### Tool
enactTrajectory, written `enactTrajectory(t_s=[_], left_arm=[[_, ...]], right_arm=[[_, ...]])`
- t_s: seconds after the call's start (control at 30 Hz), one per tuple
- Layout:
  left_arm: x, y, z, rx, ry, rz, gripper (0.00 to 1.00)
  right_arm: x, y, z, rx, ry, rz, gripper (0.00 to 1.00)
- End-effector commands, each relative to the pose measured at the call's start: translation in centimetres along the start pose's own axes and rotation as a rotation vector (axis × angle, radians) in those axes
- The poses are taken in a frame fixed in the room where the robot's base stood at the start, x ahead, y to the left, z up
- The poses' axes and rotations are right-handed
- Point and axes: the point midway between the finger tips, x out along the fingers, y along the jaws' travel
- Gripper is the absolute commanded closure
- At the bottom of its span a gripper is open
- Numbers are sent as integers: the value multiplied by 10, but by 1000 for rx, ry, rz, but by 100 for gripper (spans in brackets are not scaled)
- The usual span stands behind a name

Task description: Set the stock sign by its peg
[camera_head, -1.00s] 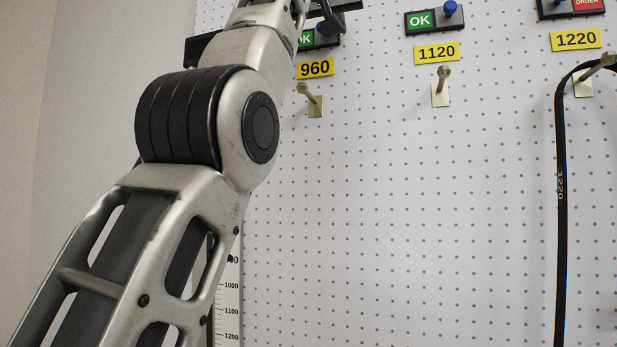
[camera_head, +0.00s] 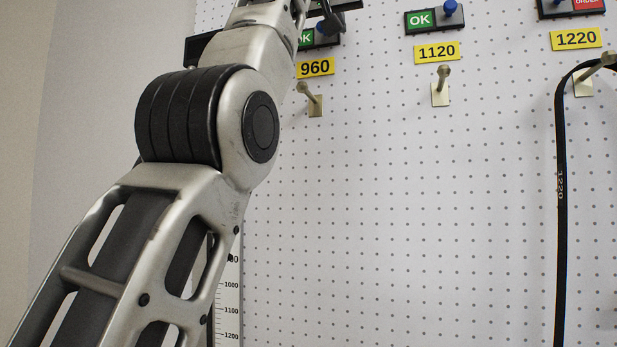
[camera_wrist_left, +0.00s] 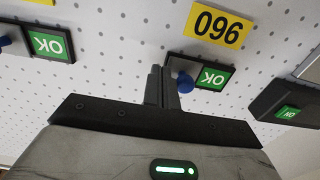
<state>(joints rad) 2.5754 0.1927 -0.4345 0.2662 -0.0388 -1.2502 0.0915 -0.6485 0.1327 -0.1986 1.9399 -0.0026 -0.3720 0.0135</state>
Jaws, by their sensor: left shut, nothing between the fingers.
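The stock sign above the yellow 960 label is a dark plate with a green OK field (camera_wrist_left: 213,77) and a blue knob (camera_wrist_left: 186,82). In the head view this sign (camera_head: 322,41) is partly hidden by my left arm. My left gripper (camera_wrist_left: 161,72) is shut and empty, its fingertips right beside the blue knob; I cannot tell whether they touch it. The 960 peg (camera_head: 308,93) below the label is bare. My right gripper is not in view.
The 1120 sign (camera_head: 435,19) shows OK and its peg (camera_head: 442,80) is bare. The 1220 sign (camera_head: 572,7) shows red ORDER; a black belt (camera_head: 561,200) hangs on its peg. Another dark OK sign (camera_wrist_left: 290,108) is at the wrist view's right.

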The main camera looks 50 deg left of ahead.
Motion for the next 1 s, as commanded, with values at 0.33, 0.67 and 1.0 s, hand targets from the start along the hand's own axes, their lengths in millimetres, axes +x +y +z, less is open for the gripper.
enactTrajectory(t_s=[0.33, 0.67, 1.0], left_arm=[[0, 0, 0, 0, 0, 0, 100], [0, -11, 0, -1, 0, 0, 100], [0, -24, 0, -2, 0, -1, 100]], right_arm=[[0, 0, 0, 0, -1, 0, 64], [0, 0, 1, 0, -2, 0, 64], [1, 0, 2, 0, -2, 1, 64]])
